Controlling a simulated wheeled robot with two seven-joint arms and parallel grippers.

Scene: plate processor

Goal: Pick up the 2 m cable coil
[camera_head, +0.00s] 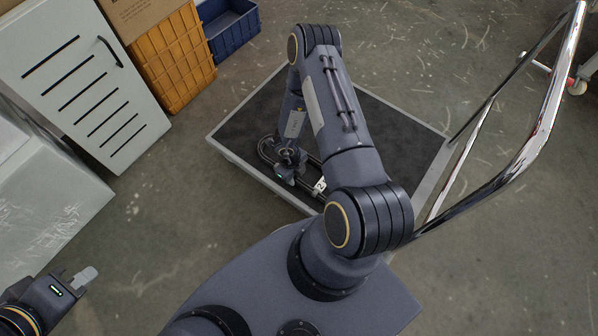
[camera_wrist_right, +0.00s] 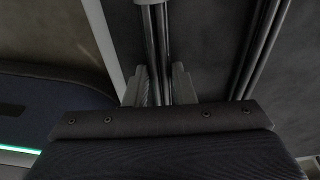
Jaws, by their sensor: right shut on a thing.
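The dark cable coil (camera_head: 266,150) lies on the black deck of a cart, with a white label (camera_head: 319,185) on its near side. My right gripper (camera_head: 290,172) reaches down to the coil's left part; the arm hides much of the coil. In the right wrist view, my right gripper (camera_wrist_right: 160,88) has its two fingers shut on the cable strands of the coil (camera_wrist_right: 158,50). Other strands run apart at the right. My left gripper (camera_head: 85,278) is at the lower left, away from the coil, and its finger opening is unclear.
The cart (camera_head: 395,120) has a chrome push handle (camera_head: 520,150) on its right. A white vented cabinet (camera_head: 85,80), an orange crate (camera_head: 170,60) and a blue crate (camera_head: 230,28) stand at the upper left. Open floor lies left of the cart.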

